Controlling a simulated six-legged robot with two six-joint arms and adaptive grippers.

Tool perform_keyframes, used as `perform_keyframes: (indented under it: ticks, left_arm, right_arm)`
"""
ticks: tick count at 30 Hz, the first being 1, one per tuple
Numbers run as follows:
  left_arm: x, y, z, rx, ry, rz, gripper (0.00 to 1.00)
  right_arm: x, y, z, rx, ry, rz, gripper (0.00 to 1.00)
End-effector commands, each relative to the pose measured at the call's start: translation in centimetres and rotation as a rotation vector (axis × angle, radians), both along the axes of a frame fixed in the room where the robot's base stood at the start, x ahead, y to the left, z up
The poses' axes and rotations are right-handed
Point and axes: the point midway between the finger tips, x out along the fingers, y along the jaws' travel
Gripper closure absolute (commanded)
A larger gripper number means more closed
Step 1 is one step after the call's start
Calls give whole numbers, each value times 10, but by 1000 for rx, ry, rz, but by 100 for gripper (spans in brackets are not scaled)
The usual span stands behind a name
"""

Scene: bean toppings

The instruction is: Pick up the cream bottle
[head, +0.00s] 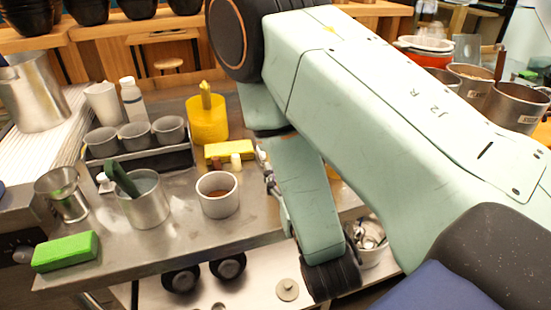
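A small white bottle (133,104) with a white cap stands upright at the back left of the metal counter, beside a white cup. A tiny cream-coloured bottle-like item (236,161) stands by the yellow block, next to a small brown one; I cannot tell which of the two is the cream bottle. My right arm reaches in from the right and covers the middle of the view. Only a sliver of what seems to be my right gripper (271,180) shows at the arm's left edge, close to the yellow block. Its fingers are mostly hidden. My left gripper is out of view.
A white cup (217,196) with brown contents stands on the metal counter (190,243). Nearby are a steel container (146,205), a caddy (141,161) of grey cups, a yellow container (207,122), a yellow block (229,150) and a green block (65,252).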

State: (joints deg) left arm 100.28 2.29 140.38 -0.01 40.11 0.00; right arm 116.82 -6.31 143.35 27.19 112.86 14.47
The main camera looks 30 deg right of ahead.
Motion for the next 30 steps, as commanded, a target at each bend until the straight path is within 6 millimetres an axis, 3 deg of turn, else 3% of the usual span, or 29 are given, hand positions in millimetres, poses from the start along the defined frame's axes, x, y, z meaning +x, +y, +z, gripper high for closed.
perform_keyframes:
  ticks: [11,15,23,30]
  left_arm:
    - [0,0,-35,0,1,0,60]
    - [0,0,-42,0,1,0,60]
    - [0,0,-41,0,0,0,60]
    - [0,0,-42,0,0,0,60]
  right_arm:
    - [21,-6,-4,1,-7,-2,43]
    - [39,-13,-2,4,-4,-3,43]
    - [58,-18,0,2,-1,0,43]
    - [93,-31,0,1,-3,-1,43]
